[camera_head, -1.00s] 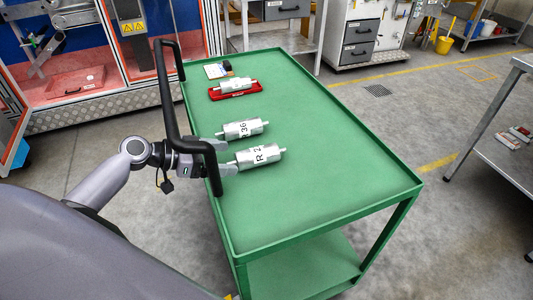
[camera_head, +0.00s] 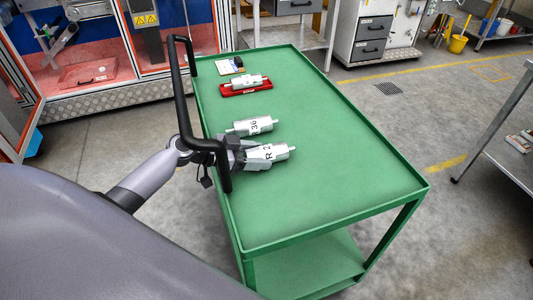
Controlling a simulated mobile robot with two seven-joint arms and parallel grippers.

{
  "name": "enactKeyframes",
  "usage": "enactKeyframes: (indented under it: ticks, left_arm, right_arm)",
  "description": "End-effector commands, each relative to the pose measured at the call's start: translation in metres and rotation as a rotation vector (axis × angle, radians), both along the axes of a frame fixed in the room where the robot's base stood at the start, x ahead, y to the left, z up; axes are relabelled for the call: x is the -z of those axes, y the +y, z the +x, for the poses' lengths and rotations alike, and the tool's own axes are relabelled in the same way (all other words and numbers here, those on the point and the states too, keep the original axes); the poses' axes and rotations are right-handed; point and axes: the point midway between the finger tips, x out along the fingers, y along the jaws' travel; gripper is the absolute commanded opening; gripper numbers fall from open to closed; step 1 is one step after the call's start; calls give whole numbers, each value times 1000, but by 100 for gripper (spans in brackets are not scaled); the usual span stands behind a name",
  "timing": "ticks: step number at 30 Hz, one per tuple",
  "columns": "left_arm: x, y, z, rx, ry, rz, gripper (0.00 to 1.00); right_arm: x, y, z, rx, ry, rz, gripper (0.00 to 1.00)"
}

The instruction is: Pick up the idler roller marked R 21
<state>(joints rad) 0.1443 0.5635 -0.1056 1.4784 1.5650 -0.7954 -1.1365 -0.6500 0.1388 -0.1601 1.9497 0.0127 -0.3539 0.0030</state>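The roller whose label reads "R 2", its last digit not legible (camera_head: 267,154), is a grey-white cylinder with stub ends. It lies on the green cart top, nearest me of the rollers. My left gripper (camera_head: 246,154) is at its left end, reaching over the cart's edge beneath the black handle. The fingers lie close about that end; whether they touch or grip it is not clear. A second roller, whose label seems to read "R 36" (camera_head: 254,126), lies just behind it. My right gripper is not in view.
A third roller (camera_head: 248,81) rests in a red tray (camera_head: 234,92) at the far end of the green cart (camera_head: 330,190), beside a small card with a dark object (camera_head: 232,66). The black handle (camera_head: 183,95) rises on the left. The cart's right part is clear. A grey table (camera_head: 510,155) stands at right.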

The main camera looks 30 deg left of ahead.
Motion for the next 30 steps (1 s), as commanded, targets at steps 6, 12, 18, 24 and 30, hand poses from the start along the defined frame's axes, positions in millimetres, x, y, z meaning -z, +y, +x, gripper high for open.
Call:
enactKeyframes:
  ticks: [6,12,18,24,30]
  left_arm:
    - [-2,0,0,-1,-3,-1,12]
    - [-4,1,0,-1,-3,-1,12]
    - [-23,1,1,-1,-5,0,12]
    - [-33,11,-11,-2,2,1,12]
    - [-31,39,-43,-1,1,3,12]
  right_arm:
    - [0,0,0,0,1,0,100]
    - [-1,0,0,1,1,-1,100]
    - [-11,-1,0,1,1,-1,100]
    - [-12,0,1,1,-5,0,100]
    - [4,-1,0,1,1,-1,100]
